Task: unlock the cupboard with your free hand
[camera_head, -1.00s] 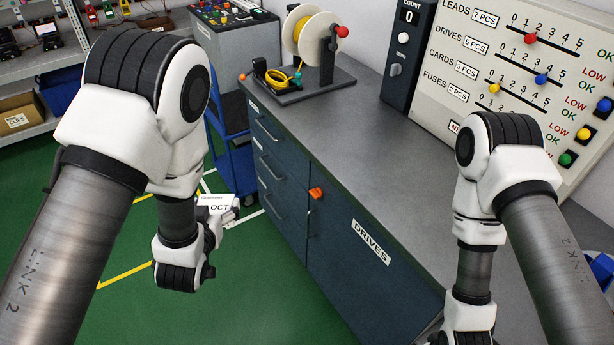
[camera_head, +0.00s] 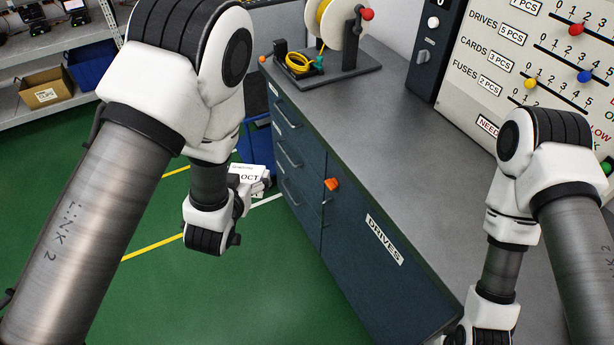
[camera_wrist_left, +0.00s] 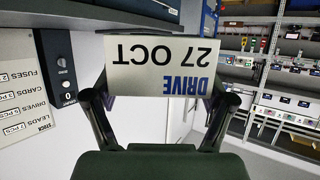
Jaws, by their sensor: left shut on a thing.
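The dark blue cupboard (camera_head: 370,280) labelled DRIVES stands under the grey worktop, with its door flat and shut. An orange latch (camera_head: 332,184) sits at the upper left of its door. My left gripper (camera_head: 262,185) is shut on a white drive (camera_head: 246,174), left of the cupboard and apart from it. In the left wrist view the drive's face (camera_wrist_left: 158,66) reads DRIVE 27 OCT upside down, between both fingers. My right arm is to the right over the worktop; its gripper is below the picture edge.
A cable reel (camera_head: 340,35) stands at the back of the worktop (camera_head: 400,130). A count board (camera_head: 540,60) with coloured sliders is behind it. Drawers (camera_head: 288,150) adjoin the cupboard on its left. The green floor (camera_head: 270,290) in front is clear.

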